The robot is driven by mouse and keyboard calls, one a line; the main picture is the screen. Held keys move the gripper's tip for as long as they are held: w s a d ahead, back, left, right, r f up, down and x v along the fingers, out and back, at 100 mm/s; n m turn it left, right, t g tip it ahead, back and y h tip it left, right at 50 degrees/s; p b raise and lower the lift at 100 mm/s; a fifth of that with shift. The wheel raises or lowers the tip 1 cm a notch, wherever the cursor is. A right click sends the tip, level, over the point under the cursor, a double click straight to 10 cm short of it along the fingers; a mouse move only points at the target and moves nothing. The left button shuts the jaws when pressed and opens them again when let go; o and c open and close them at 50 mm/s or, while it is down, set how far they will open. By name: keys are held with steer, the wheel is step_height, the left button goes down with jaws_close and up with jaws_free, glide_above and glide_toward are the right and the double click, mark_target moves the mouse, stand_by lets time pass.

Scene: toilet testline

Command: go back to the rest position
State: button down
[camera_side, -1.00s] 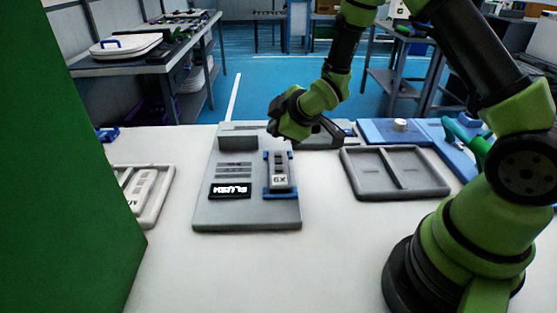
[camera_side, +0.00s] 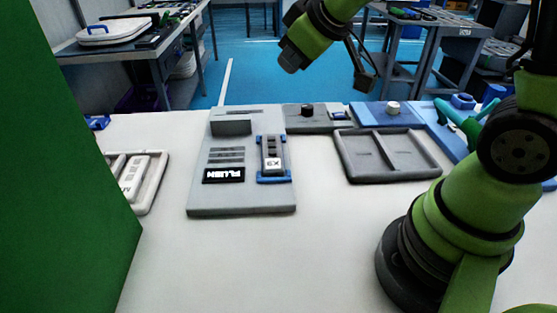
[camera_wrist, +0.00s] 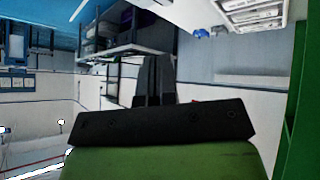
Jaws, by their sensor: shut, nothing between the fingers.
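My gripper (camera_side: 365,79) is raised above the back of the white table in the side view, clear of everything on it. In the wrist view its dark fingers (camera_wrist: 154,80) are together with nothing between them. The grey test panel (camera_side: 240,205) lies flat on the table, with a lit black display (camera_side: 223,175). A grey module (camera_side: 272,153) sits on the panel between blue holders. Nothing on the panel is hidden by my arm.
An empty grey two-compartment tray (camera_side: 388,179) lies right of the panel. A pale tray (camera_side: 157,186) with a light module (camera_side: 134,178) is at the left. A green wall (camera_side: 70,200) blocks the left front. The front table is clear.

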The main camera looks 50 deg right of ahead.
steer(key=s+a+r+m+y, duration=0.1)
steer(key=s+a+r+m, duration=0.1)
steer(key=s, duration=0.6)
steer(key=s+a+r+m+g+y, duration=0.1)
steer(key=s+a+r+m, duration=0.2)
steer(key=s, duration=0.6)
steer(key=shift+s+r+m+y, duration=0.3)
steer(key=shift+r+m, duration=0.5)
steer(key=shift+r, duration=0.05)
